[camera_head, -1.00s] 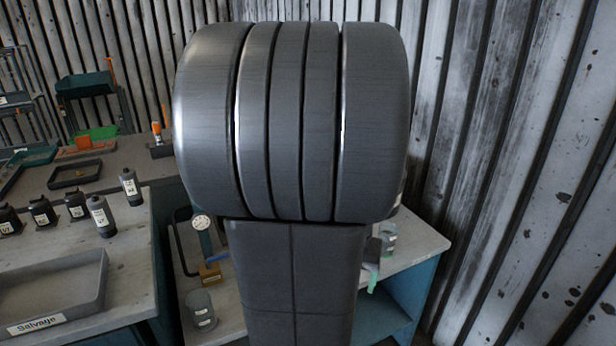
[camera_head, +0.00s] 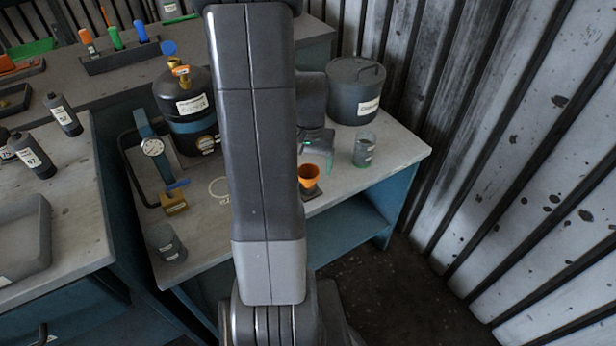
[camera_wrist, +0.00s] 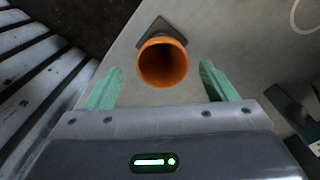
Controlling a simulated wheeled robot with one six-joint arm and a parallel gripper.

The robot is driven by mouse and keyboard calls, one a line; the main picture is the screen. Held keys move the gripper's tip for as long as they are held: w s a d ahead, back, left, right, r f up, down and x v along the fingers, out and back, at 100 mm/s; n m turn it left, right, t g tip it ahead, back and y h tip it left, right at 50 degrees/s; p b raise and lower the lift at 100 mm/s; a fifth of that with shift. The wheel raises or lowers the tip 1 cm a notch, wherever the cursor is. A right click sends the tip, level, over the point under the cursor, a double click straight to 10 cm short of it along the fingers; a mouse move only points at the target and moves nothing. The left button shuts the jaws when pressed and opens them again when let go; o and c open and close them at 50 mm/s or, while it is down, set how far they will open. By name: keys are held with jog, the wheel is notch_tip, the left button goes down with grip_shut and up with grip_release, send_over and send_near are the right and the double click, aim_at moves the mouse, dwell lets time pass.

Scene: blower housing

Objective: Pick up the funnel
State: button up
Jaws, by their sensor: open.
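The orange funnel (camera_head: 309,176) stands near the front edge of the grey bench, just right of my arm in the head view. In the wrist view the funnel (camera_wrist: 163,63) shows its round, dark mouth facing the camera, with a dark square base behind it. My gripper (camera_wrist: 160,82) is open, its two green fingers apart on the left and right below the funnel's mouth in the picture. The funnel lies between and beyond the fingertips, and I see no contact. In the head view my arm hides much of the gripper (camera_head: 318,162).
A clear labelled beaker (camera_head: 364,149) stands right of the funnel. A large dark lidded pot (camera_head: 354,90) is behind it. A corrugated wall (camera_head: 520,150) bounds the right side.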

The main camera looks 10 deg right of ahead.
aim_at(308, 171)
jog(key=shift+a+f, duration=0.2)
jog(key=shift+f, duration=2.5)
jog(key=c, duration=0.8)
